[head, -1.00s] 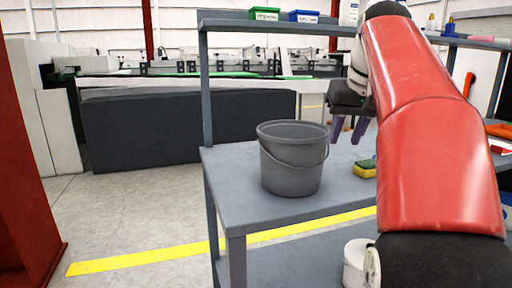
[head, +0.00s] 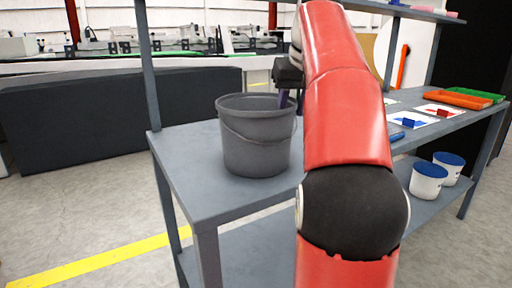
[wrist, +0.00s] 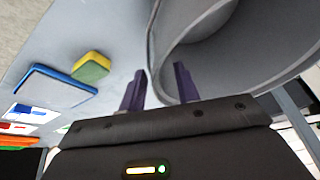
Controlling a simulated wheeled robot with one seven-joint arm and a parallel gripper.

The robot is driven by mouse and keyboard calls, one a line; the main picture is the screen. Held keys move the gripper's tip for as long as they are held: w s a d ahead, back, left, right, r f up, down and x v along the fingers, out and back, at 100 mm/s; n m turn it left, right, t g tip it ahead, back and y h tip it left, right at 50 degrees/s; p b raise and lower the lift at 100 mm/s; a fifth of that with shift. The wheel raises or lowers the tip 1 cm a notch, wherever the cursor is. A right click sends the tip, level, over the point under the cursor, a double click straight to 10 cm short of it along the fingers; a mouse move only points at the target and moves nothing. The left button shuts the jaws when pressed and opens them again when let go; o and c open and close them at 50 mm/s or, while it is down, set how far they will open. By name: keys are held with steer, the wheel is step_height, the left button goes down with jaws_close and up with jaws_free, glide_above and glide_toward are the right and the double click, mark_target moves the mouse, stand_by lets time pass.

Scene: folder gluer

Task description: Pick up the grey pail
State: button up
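The grey pail (head: 257,140) stands upright on the grey bench, its wire handle hanging down the front. In the wrist view the pail (wrist: 265,62) fills the upper right, with its rim close to my fingers. My gripper (head: 285,98) points down at the pail's right rim, partly hidden by my red arm. In the wrist view my gripper (wrist: 160,72) has its dark purple fingers apart. The left finger is outside the pail, and the right one seems to be inside the rim. I cannot tell whether either finger touches the wall.
The bench (head: 205,187) has an upright post at its back left. A yellow-green sponge (wrist: 91,67) and a blue-edged grey item (wrist: 55,88) lie beside the pail. White cards and orange and green trays (head: 458,98) lie farther right. White tubs (head: 428,180) stand on the lower shelf.

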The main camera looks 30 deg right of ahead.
steer(key=shift+w+f, duration=0.15)
steer(key=shift+f, duration=0.25)
jaws_close()
stand_by(1.2)
